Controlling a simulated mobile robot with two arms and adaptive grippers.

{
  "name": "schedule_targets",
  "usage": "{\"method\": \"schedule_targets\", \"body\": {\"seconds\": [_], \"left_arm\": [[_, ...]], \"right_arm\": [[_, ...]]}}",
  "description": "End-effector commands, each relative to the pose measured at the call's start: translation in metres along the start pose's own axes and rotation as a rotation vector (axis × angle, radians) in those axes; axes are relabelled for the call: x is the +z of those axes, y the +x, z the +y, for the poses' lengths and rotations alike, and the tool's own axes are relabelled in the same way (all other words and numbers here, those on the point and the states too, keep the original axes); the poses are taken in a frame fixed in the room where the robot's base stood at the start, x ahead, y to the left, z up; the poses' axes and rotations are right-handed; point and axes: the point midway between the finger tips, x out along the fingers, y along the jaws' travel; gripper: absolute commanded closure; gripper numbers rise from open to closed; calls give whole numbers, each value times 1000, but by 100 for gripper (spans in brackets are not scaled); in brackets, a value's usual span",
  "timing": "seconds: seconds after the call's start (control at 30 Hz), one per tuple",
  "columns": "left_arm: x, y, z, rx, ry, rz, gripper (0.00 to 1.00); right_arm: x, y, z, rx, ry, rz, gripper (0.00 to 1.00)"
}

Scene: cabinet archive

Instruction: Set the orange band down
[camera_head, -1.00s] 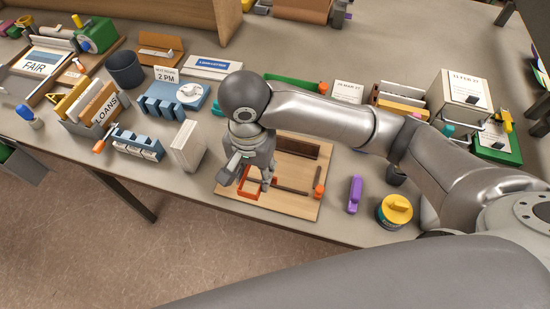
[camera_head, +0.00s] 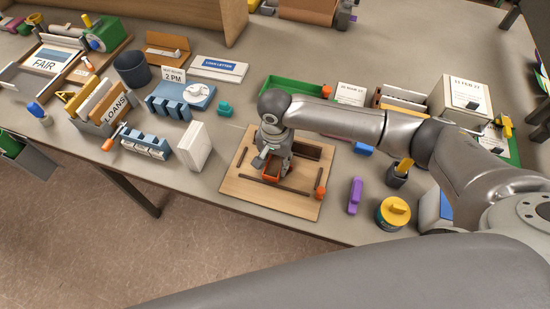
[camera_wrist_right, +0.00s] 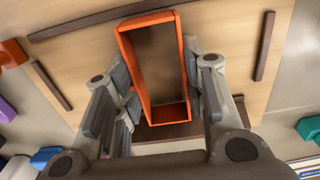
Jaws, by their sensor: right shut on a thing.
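The orange band (camera_head: 272,180) is a thin rectangular frame, open through the middle. My right gripper (camera_head: 276,164) is shut on it, over the middle of a wooden board (camera_head: 248,194) with dark strips. In the right wrist view the orange band (camera_wrist_right: 134,70) sits between the two fingers of my right gripper (camera_wrist_right: 165,92), its long sides facing them. Board surface shows through and around it. I cannot tell whether the band touches the board. My left gripper is not in view.
An orange knob (camera_head: 321,191) stands at the board's right edge. A purple block (camera_head: 355,195) and a yellow-topped round container (camera_head: 393,213) are farther right. A white box (camera_head: 194,146) stands left of the board. A green tray (camera_head: 293,86) lies behind my arm.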

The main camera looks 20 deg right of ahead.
Motion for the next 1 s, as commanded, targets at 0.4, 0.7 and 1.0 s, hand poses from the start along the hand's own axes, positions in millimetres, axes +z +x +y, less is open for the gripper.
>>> {"method": "schedule_targets", "body": {"seconds": [0.4,0.7,1.0], "left_arm": [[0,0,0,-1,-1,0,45],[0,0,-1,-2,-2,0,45],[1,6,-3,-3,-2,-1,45]], "right_arm": [[0,3,0,-1,0,0,50],[0,2,0,-1,0,0,40],[-1,-19,-1,-5,0,3,40]]}}
